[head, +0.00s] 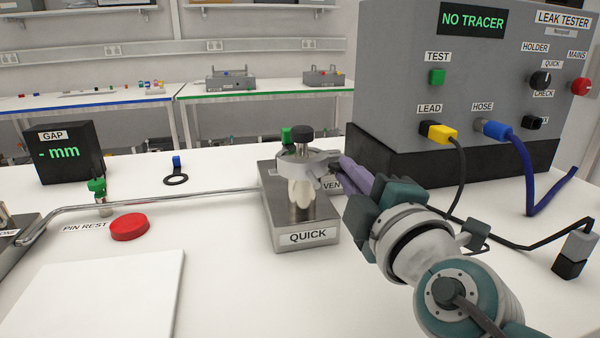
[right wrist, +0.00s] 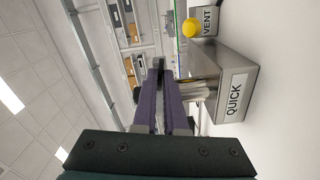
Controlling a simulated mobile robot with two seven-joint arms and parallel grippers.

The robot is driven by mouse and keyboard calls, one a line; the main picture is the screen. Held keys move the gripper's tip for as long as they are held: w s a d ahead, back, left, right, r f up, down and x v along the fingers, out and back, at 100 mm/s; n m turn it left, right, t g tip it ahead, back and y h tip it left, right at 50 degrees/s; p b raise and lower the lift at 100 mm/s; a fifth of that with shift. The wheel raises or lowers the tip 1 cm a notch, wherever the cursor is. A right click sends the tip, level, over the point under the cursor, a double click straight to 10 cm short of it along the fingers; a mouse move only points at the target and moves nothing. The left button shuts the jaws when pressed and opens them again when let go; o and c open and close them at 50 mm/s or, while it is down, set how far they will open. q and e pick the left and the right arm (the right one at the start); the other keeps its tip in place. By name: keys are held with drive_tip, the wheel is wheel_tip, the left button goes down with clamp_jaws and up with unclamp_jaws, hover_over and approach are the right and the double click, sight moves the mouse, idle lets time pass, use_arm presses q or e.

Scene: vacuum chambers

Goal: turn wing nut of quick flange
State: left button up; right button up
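The quick flange (head: 301,190) stands on a steel block (head: 307,219) labelled QUICK, in the middle of the head view. A grey clamp ring (head: 300,164) goes around the flange under a dark cap (head: 302,133). My right gripper (head: 338,165) reaches in from the right, its purple fingers at the clamp's right side, where the wing nut is mostly hidden. In the right wrist view the fingers (right wrist: 160,75) lie close together with a narrow gap, and something dark shows at their tips. I cannot tell whether they grip it. My left gripper is not in view.
The leak tester (head: 450,90) stands behind on the right, with a yellow lead plug (head: 440,132) and a blue hose (head: 497,131).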

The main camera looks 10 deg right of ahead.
clamp_jaws()
drive_tip(key=shift+n, duration=0.3)
drive_tip(key=shift+n+p, duration=1.5)
drive_tip(key=shift+n, duration=8)
drive_tip(key=o, duration=0.5)
unclamp_jaws()
